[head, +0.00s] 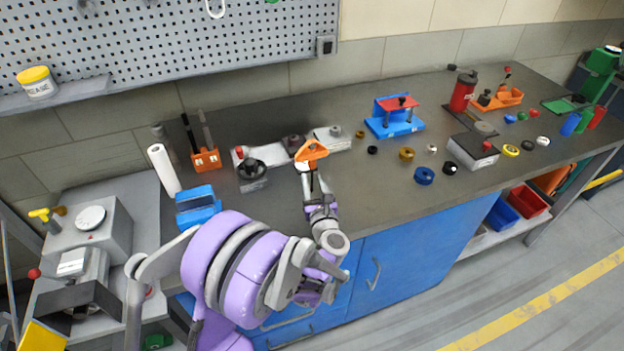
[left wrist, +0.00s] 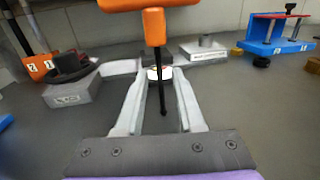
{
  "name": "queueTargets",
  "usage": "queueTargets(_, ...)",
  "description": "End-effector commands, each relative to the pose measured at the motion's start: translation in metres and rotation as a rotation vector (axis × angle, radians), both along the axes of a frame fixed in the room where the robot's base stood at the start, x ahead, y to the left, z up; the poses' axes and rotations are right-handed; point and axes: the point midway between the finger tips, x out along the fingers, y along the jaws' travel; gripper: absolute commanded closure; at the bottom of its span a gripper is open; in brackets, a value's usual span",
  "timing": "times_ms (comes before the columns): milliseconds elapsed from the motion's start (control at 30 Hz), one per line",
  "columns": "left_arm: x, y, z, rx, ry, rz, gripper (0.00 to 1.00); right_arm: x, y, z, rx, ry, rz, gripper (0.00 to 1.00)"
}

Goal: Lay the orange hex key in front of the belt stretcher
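The orange hex key (head: 312,151) has an orange T-shaped handle and a thin black shaft. My left gripper (head: 309,176) has it at its fingertips, above the bench. In the left wrist view the handle (left wrist: 155,22) is at the top, and the shaft runs down between the fingers of my left gripper (left wrist: 162,76), which look closed around it. Behind it is a grey base with a black handwheel and red knob (head: 252,172), with a grey block (head: 293,143) to its right. I cannot tell for certain which fixture is the belt stretcher. My right gripper is out of view.
An orange holder (head: 206,160) and a blue block (head: 197,203) stand to the left. A blue fixture with a red plate (head: 395,118) stands right. Several small rings and knobs lie beyond. The bench top (head: 365,190) is clear right of my gripper.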

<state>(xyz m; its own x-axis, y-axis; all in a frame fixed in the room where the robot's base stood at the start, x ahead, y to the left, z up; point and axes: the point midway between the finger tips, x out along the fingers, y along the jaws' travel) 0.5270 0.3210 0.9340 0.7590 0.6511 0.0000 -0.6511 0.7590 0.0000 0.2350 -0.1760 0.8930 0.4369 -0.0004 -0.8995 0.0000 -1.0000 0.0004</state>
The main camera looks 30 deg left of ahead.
Motion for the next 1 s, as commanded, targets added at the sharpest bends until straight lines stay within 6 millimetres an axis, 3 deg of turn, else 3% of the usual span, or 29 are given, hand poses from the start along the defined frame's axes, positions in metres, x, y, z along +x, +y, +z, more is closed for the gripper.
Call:
queueTargets(400, -0.066, -0.058, -0.003, -0.002, 0.001, -0.005, 0.62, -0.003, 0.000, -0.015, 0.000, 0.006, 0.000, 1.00)
queueTargets(667, -0.082, -0.074, 0.003, 0.026, 0.013, -0.022, 0.62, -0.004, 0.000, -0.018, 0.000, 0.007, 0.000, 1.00)
queueTargets(767, -0.075, -0.087, 0.023, 0.163, 0.075, -0.117, 0.62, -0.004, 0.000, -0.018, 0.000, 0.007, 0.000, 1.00)
queueTargets(833, -0.067, -0.105, 0.043, 0.351, 0.159, -0.235, 0.62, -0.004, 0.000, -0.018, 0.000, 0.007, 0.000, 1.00)
queueTargets(933, -0.064, -0.142, 0.066, 0.740, 0.323, -0.447, 0.62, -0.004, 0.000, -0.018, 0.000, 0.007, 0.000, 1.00)
queueTargets(1000, -0.072, -0.169, 0.068, 1.051, 0.449, -0.598, 0.62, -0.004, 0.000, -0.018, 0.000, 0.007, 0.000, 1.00)
